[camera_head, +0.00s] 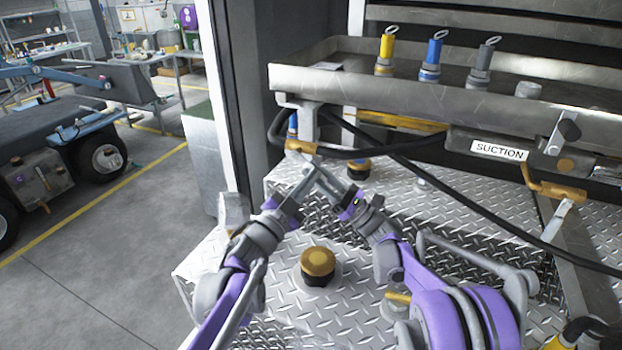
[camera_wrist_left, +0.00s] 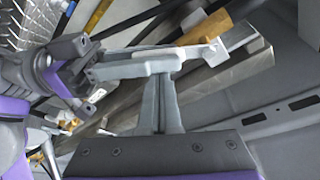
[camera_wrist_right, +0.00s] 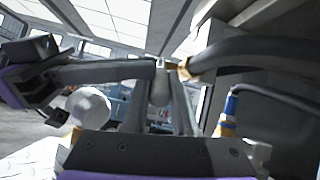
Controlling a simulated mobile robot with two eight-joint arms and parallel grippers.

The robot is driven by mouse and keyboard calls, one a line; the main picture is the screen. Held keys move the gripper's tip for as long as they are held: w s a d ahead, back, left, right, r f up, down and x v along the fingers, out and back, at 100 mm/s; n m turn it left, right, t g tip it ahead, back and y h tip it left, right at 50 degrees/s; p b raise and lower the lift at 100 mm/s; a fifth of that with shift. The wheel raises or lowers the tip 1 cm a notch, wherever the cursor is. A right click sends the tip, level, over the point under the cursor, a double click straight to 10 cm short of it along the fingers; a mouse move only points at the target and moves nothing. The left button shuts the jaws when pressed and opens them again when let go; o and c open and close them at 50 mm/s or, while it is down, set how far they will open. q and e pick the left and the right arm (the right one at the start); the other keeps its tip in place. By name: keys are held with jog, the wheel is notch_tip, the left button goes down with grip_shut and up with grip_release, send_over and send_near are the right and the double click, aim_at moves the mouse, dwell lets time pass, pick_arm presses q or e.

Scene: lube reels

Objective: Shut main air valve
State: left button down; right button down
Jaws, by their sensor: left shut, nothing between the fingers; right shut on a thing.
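The left brass valve (camera_head: 301,147) sits on the black hose under the metal tray's left end. Its brass body (camera_wrist_left: 207,27) and a pale lever (camera_wrist_left: 207,50) show in the left wrist view. My right gripper (camera_head: 320,172) reaches up from the right, just below the valve. It is shut on what looks like the lever; the small grey piece (camera_wrist_right: 160,86) between its fingers is mostly hidden. My left gripper (camera_head: 304,183) is shut and empty, crossing close to the right fingers. I cannot tell whether it touches them or the lever.
A second brass valve (camera_head: 558,190) with a silver lever hangs at the right, near the SUCTION label (camera_head: 499,150). Black hoses cross behind my grippers. The tray (camera_head: 420,96) overhangs with coloured ringed fittings on it. A brass-topped cap (camera_head: 318,264) stands on the tread-plate deck below.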

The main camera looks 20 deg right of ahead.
pick_arm(q)
jog(key=shift+w+a+f, duration=0.1)
jog(key=shift+w+f, duration=0.2)
jog(key=shift+f, duration=0.1)
pick_arm(e)
jog(key=shift+s+a, duration=0.1)
jog(key=shift+s, duration=0.05)
pick_arm(q)
jog(key=shift+w, duration=0.1)
pick_arm(e)
jog(key=c, duration=0.7)
grip_release()
jog(key=shift+r, duration=0.15)
